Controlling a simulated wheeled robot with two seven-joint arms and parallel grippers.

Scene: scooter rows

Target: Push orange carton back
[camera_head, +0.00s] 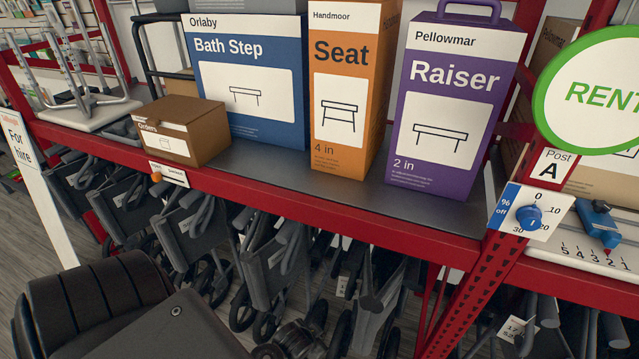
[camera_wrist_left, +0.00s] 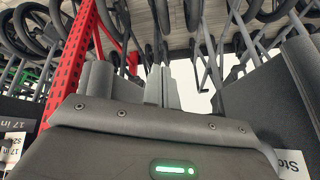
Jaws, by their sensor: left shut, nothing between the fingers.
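The orange carton (camera_head: 345,85), printed Handmoor, Seat and 4 in, stands upright on the grey shelf (camera_head: 265,163) in the head view. It stands between the blue Bath Step carton (camera_head: 245,80) and the purple Raiser carton (camera_head: 445,115). Its lower front lies close behind the red front edge of the shelf (camera_head: 330,207). My left arm is low at the bottom left of the head view, below and in front of the shelf. In the left wrist view my left gripper (camera_wrist_left: 160,85) is shut and empty, apart from the carton. My right gripper is not in view.
A brown carton (camera_head: 180,128) stands left of the blue one. A red upright with a blue-knob dial (camera_head: 530,216) and a green-ringed sign (camera_head: 600,92) stand at the right. Several folded wheeled frames (camera_head: 270,255) hang below the shelf.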

